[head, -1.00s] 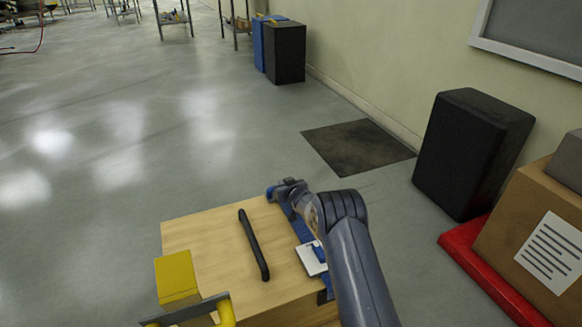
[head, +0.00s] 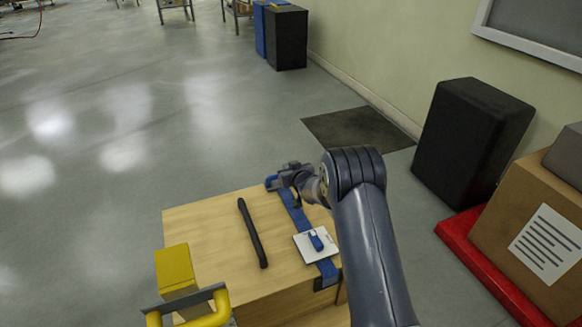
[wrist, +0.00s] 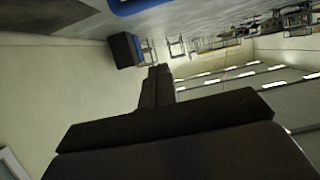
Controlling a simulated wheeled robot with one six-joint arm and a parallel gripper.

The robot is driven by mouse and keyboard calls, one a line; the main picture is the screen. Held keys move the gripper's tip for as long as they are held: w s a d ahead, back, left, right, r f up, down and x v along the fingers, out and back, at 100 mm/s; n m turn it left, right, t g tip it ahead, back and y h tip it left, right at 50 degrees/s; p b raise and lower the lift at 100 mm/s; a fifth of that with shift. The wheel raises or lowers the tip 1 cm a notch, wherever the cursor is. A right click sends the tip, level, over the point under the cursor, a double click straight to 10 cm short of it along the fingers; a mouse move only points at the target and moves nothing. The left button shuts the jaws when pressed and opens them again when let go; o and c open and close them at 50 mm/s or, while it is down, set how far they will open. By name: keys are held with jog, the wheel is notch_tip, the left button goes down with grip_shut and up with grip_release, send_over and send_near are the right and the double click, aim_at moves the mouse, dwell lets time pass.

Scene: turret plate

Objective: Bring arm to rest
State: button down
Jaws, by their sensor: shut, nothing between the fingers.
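My arm reaches in from the bottom right of the head view over a wooden box (head: 210,228). My gripper (head: 275,183) is at the box's far right edge, small and partly turned away in the head view. In the wrist view my gripper (wrist: 156,72) shows its dark fingers together, with nothing between them. A blue strap (head: 293,212) runs along the right side of the box top, below my arm. On it lies a white plate (head: 305,249) with a small blue part (head: 316,240).
A black bar (head: 252,232) lies on the box top. A yellow block (head: 175,266) and a yellow handle (head: 212,312) are at the left. A black box (head: 468,145), a red pallet (head: 478,258) and a carton (head: 535,230) stand at right. The floor at left is clear.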

jog(key=shift+r+v, duration=0.15)
jog(key=shift+v, duration=0.55)
jog(key=shift+r+v, duration=0.15)
jog(key=shift+v, duration=0.55)
jog(key=shift+w, duration=0.2)
jog(key=shift+w+a+f+b, duration=0.45)
jog(key=shift+w+a+f, duration=0.1)
jog(key=shift+w+f, duration=0.9)
jog(key=shift+w+a+f+b, duration=0.55)
jog(key=shift+w+f, duration=0.7)
jog(key=shift+f, duration=0.4)
jog(key=shift+w+a+f+b, duration=0.4)
jog(key=shift+w+a+f, duration=0.15)
jog(key=shift+w+f, duration=0.9)
jog(key=shift+s+f, duration=0.1)
